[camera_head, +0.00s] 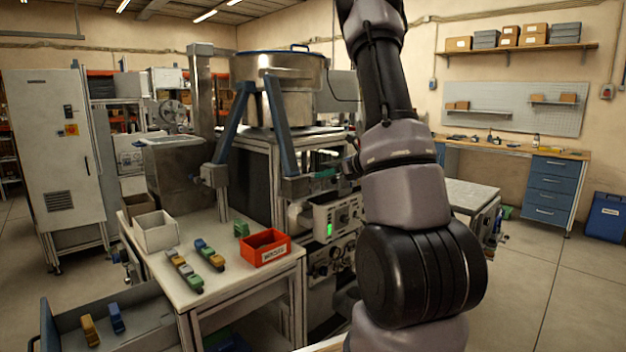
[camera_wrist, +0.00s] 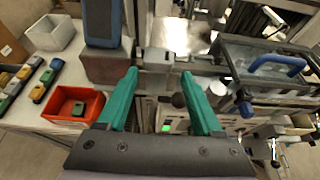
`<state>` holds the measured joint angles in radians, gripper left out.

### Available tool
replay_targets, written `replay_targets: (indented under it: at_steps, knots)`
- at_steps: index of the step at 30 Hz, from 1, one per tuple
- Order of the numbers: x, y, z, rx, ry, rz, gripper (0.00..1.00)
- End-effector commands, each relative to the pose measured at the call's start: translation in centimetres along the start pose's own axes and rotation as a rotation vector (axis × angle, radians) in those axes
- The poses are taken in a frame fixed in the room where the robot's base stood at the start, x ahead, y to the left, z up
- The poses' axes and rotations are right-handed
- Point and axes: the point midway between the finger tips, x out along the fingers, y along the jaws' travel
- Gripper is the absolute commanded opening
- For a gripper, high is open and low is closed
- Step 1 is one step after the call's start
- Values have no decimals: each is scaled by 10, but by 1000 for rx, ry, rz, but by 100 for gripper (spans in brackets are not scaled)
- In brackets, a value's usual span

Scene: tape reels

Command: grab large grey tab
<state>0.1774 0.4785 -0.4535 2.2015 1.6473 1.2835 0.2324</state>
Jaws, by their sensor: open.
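My gripper (camera_wrist: 160,73) has two teal fingers spread apart with nothing held between them. In the head view a teal finger (camera_head: 325,173) shows in front of the machine, partly hidden by my arm. In the wrist view a pale grey metal block (camera_wrist: 156,57) lies beyond the gap between the fingertips, and a dark round knob (camera_wrist: 178,100) shows between the fingers. I cannot tell which part is the large grey tab; no part is clearly one. The fingers do not visibly clamp anything.
A red bin (camera_head: 265,248), a white bin (camera_head: 156,232) and several small coloured blocks (camera_head: 184,270) are on the table left of the machine. A clear-covered unit with a blue handle (camera_wrist: 277,64) is right of the fingers.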

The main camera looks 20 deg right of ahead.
Motion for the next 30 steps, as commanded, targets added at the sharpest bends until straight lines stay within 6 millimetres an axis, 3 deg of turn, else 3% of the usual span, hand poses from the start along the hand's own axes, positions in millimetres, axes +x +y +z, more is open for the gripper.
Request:
replay_targets:
  at_steps: [5, 13, 20, 25, 30]
  knots:
    - [12, 1, 0, -1, 1, 2, 68]
    - [50, 2, 1, -1, 1, 3, 68]
    - [53, 1, 2, 0, 0, 0, 68]
    - [53, 1, 2, -1, 0, 1, 7]
    - [53, 1, 2, -1, 0, 1, 7]
